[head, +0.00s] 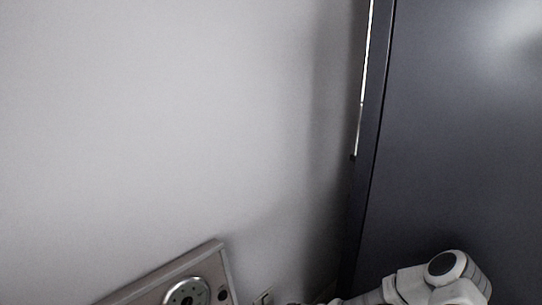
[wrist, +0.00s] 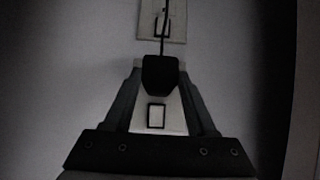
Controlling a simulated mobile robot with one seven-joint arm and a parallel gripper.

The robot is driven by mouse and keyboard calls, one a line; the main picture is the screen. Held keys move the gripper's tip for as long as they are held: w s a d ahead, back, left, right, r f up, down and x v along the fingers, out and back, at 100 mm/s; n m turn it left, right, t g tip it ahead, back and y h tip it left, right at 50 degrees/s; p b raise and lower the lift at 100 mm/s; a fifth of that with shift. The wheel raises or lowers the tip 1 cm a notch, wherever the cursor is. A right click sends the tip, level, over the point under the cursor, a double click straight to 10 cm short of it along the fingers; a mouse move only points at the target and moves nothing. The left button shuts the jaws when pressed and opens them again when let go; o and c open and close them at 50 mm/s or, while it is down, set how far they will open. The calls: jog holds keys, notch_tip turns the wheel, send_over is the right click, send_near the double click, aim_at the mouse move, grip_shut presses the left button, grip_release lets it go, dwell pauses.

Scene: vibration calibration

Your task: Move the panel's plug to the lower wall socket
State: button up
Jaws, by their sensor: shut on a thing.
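In the wrist view my gripper (wrist: 160,88) is shut on a black plug (wrist: 160,72), which sits between the fingertips. A thin dark cord (wrist: 163,30) runs from the plug toward the top of the picture. A pale wall plate (wrist: 145,22) with a dark-outlined socket shows at the top, behind the cord. A second pale plate with a dark-outlined rectangular socket (wrist: 156,116) shows between the fingers. I cannot tell whether the plug touches either plate. In the head view the panel (head: 226,266) shows only its upper part, and my gripper's fingers are out of frame.
The panel carries a round metal dial (head: 187,293) and leans or is mounted at the bottom left. A small pale plate (head: 262,297) is partly cut off beside it. A dark door or cabinet (head: 460,150) fills the right. The wall (head: 150,120) above is bare.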

jog(key=shift+s+d, duration=1.2)
jog(key=shift+f, duration=0.1)
notch_tip(320, 180, down, 14)
jog(key=w+a, duration=0.1)
jog(key=a, duration=0.1)
jog(key=shift+w+f, duration=0.25)
jog(key=shift+w, duration=0.15)
dwell(0.4)
jog(key=shift+w+a, duration=0.8)
jog(key=shift+w, duration=0.1)
dwell(4.2)
